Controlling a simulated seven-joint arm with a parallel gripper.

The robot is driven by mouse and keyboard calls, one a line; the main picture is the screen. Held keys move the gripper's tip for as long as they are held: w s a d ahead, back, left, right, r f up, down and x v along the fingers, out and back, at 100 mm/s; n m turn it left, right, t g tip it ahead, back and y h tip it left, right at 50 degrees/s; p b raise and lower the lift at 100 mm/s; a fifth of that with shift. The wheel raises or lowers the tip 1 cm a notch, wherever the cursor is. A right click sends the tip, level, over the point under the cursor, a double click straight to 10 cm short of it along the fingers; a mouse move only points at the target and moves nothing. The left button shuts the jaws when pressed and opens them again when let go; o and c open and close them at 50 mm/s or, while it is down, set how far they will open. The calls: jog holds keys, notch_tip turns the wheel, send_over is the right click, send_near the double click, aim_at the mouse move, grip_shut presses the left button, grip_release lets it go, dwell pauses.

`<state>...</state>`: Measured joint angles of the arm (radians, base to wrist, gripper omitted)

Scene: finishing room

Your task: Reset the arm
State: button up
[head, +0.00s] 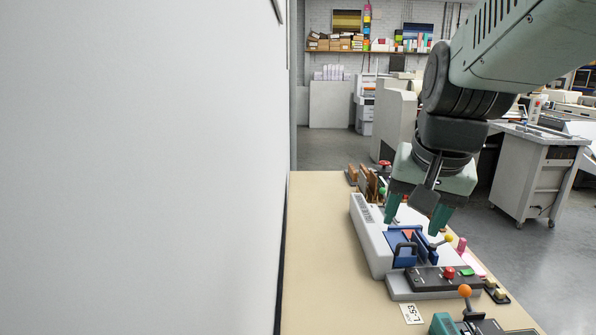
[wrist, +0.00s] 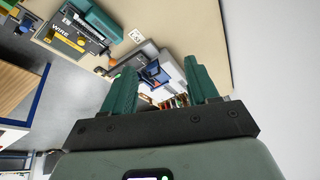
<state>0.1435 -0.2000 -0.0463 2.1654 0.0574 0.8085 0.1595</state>
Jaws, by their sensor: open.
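My gripper (head: 416,214) hangs from the arm at the right of the head view, its two teal fingers pointing down and spread apart. It is open, with nothing seen between the fingers. The fingers overlap the pale machine (head: 373,242) in that view; whether they touch it I cannot tell. The machine has a blue part (head: 401,250) and a dark panel with red and green buttons (head: 437,279) at its front. In the wrist view my gripper (wrist: 161,78) shows both fingers apart, with the blue part (wrist: 153,74) of the machine beyond them.
The beige table (head: 325,270) is bare left of the machine and meets a plain pale wall (head: 150,170). A lever with an orange knob (head: 465,291) and a teal device (head: 443,324) stand at the front. Wooden pieces (head: 366,181) and a red button (head: 385,163) are behind.

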jog(key=s+a+n+t, duration=0.1)
jog(key=s+a+n, duration=0.3)
jog(key=s, duration=1)
jog(key=shift+s+a+r+n, duration=0.25)
jog(key=shift+a+r+n, duration=0.2)
jog(key=shift+a, duration=0.7)
